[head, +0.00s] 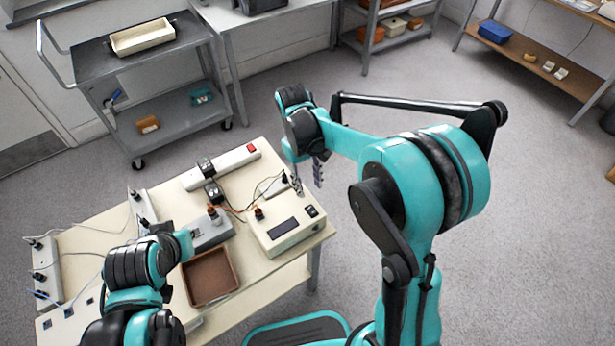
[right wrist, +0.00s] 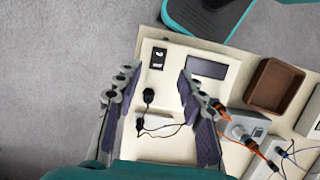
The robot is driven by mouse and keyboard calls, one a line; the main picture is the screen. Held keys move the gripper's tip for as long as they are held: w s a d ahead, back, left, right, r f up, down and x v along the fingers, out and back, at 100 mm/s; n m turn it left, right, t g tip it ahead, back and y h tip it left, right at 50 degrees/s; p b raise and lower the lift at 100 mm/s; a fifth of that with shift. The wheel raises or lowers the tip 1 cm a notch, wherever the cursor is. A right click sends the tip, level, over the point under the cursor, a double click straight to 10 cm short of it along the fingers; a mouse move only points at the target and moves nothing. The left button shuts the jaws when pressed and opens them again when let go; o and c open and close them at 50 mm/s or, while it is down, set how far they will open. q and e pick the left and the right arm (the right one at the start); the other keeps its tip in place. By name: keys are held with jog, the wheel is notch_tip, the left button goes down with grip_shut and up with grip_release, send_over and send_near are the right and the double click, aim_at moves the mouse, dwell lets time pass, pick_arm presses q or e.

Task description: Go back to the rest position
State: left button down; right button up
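My right gripper (head: 307,174) hangs over the right end of the cream table (head: 160,190), near the cream instrument box (head: 290,238) with a dark display. In the right wrist view my right gripper (right wrist: 154,88) has its two fingers wide apart with nothing between them. A black plug on a thin cable (right wrist: 148,96) shows in the gap, lying beyond the fingers. My left arm (head: 140,265) reaches over the table's left part. Its gripper's fingers are not clear in the head view, so its opening cannot be told.
A brown tray (head: 211,276), a grey box (head: 210,236) with an orange connector, and a white power strip (head: 222,166) with a red switch lie on the table. Another strip (head: 46,270) lies at the left. A grey cart (head: 150,65) stands behind. Floor on the right is clear.

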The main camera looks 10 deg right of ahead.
jog(key=shift+v, duration=1.25)
jog(key=s+d+r+m+t, duration=0.2)
jog(key=s+t, duration=0.3)
jog(key=s, duration=0.1)
jog(key=s+d+r+m+t+y, duration=0.1)
jog(key=s+d+r+m+t, duration=0.1)
jog(key=s+t, duration=0.3)
jog(key=shift+s+d+r, duration=0.55)
jog(key=shift+s+d, duration=0.2)
jog(key=shift+s, duration=0.1)
